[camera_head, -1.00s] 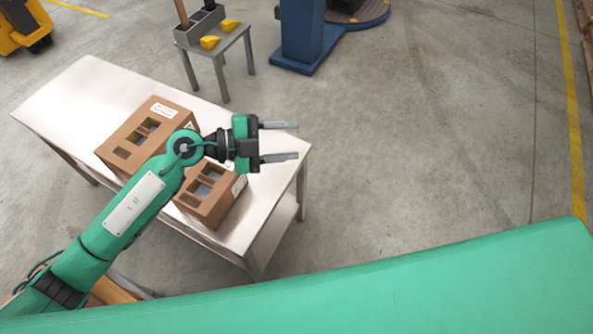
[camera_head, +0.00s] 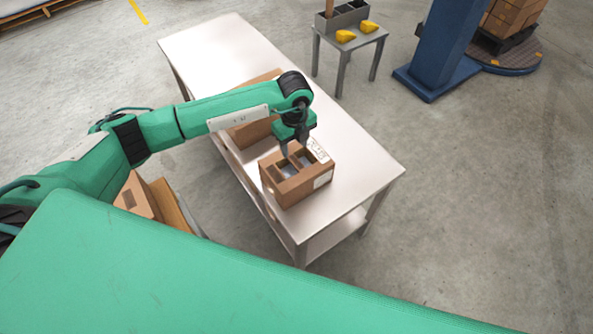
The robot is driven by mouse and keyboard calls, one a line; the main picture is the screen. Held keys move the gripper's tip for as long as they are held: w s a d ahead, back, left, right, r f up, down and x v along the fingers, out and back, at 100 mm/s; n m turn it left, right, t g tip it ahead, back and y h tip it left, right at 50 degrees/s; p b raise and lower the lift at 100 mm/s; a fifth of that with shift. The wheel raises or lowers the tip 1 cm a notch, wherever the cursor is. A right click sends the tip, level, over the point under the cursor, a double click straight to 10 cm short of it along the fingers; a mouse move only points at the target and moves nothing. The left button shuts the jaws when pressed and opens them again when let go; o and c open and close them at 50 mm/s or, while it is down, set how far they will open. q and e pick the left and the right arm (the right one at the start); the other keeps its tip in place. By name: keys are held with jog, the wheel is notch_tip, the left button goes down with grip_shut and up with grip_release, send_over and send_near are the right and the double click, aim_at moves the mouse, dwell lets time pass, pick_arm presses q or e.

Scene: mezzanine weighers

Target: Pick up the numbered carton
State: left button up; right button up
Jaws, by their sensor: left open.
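A brown carton (camera_head: 290,190) with openings in its top and white labels stands on the pale table (camera_head: 360,160). My left gripper (camera_head: 294,153) is open and points down at the top of this carton, its fingers at or just above the openings. I cannot tell whether the fingers touch it. A second brown carton (camera_head: 252,131) stands behind on the same table, mostly hidden by my left arm. No number is readable on either carton. My right gripper is not in view.
More brown cartons (camera_head: 150,200) are low at the left, beside the table. A small grey stand (camera_head: 350,42) with a grey bin and yellow items is beyond the table. A blue column (camera_head: 440,45) stands at the back right. The floor at right is clear.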

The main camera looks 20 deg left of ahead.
aim_at(296, 162)
pick_arm(q)
notch_tip(296, 162, down, 3)
jog(key=shift+f, duration=0.1)
jog(key=f, duration=0.1)
jog(key=f+p, duration=0.1)
jog(key=f, duration=0.3)
jog(key=shift+s+d+f, duration=0.15)
jog(key=shift+s+d, duration=0.05)
jog(key=shift+d, duration=0.1)
jog(key=shift+c, duration=0.9)
grip_shut()
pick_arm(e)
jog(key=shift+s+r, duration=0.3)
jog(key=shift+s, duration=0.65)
